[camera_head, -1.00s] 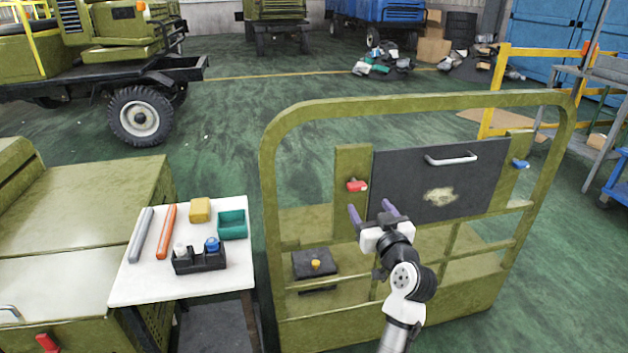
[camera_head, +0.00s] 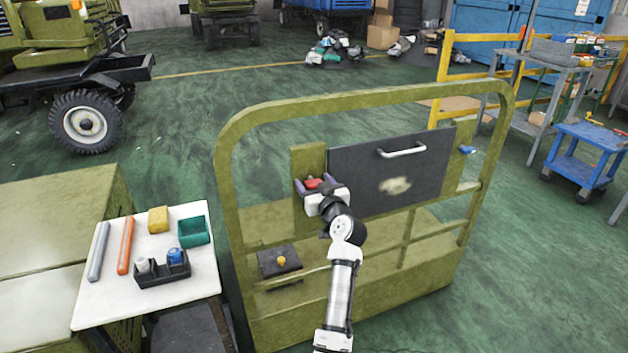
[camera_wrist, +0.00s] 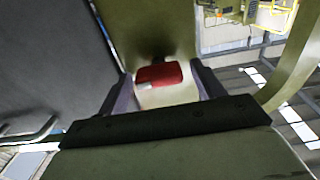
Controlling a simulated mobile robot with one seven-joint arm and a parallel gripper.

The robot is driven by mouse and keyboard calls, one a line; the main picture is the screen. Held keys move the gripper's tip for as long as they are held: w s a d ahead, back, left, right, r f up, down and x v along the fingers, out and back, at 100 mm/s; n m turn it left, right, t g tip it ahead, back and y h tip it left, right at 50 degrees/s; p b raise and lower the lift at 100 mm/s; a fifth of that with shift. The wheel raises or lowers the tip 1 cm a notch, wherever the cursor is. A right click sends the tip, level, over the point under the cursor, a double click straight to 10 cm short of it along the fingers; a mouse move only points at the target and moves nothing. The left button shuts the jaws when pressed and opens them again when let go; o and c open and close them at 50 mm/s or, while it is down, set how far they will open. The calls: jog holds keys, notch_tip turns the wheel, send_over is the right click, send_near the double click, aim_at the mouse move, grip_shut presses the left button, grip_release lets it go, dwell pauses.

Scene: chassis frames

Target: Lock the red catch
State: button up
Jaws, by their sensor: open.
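The red catch (camera_head: 313,183) is mounted on the olive post (camera_head: 308,158) at the left edge of the dark grey panel (camera_head: 350,165). In the wrist view the red catch (camera_wrist: 160,75) lies between my two fingers, with a pale metal tip at its lower left. My gripper (camera_head: 314,187) is open, its purple fingers on either side of the catch. In the wrist view my gripper (camera_wrist: 165,88) shows a clear gap between each finger and the catch. A blue catch (camera_head: 467,150) sits at the panel's right side.
The olive tubular frame (camera_head: 228,200) surrounds the panel, which has a white handle (camera_head: 402,152). A black box with a yellow knob (camera_head: 281,262) is low on the frame. A white table (camera_head: 110,300) with several items stands at left. Open floor lies behind the frame.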

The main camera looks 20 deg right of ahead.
jog(key=shift+w, duration=0.25)
jog(key=c, duration=1)
